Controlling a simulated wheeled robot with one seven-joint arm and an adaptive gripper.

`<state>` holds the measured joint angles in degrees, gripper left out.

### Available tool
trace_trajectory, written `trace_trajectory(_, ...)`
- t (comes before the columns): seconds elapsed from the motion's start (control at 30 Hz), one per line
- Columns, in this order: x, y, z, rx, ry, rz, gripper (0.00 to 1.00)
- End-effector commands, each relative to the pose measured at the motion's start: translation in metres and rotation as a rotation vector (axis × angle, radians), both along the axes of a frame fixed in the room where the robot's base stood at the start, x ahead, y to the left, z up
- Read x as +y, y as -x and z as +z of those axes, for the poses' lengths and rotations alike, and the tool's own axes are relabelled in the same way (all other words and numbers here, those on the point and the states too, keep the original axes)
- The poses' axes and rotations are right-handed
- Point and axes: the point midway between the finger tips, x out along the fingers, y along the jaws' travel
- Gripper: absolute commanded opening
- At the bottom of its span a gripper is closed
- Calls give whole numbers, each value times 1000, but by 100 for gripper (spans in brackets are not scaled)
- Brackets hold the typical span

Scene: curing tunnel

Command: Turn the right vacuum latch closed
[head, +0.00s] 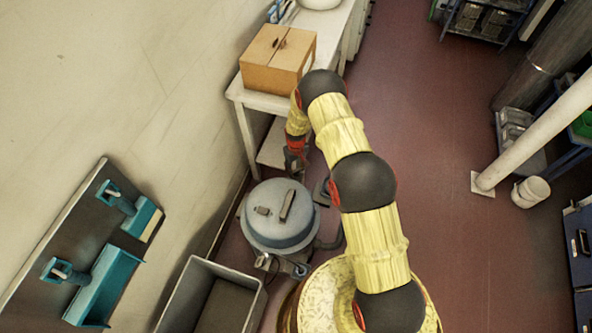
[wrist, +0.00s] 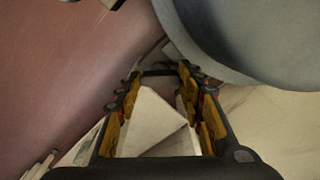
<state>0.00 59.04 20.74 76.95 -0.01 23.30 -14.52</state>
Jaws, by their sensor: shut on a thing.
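The vacuum vessel is a round grey drum (head: 278,232) with a flat lid and a raised bar on top, standing on the floor in the head view. Its curved grey wall (wrist: 255,35) fills the upper right of the wrist view. My gripper (head: 295,168) is at the drum's far edge. In the wrist view my gripper (wrist: 160,78) has its fingers around a small dark bar beside the drum, which I take to be the right vacuum latch (wrist: 158,72). The latch's angle is hard to tell. In the head view the latch is hidden by my gripper or too small to see.
A white table (head: 262,102) with a cardboard box (head: 277,58) stands behind the drum. An open grey bin (head: 178,297) is at the front left. A wall panel (head: 45,245) with teal holders is on the left. Red floor (head: 430,130) is clear to the right.

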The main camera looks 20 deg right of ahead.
Motion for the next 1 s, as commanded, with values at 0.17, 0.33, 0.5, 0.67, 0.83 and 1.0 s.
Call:
trace_trajectory(0.17, 1, -2, 0, -4, 0, 167, 13)
trace_trajectory(0.33, 1, -2, 0, -4, 0, 327, 13)
trace_trajectory(0.5, 1, -2, 0, -4, 1, 471, 13)
trace_trajectory(0.67, 1, -2, 1, -4, 1, 583, 13)
trace_trajectory(0.83, 1, -2, 1, -3, 1, 669, 13)
trace_trajectory(1.0, 1, -2, 1, -3, 1, 719, 13)
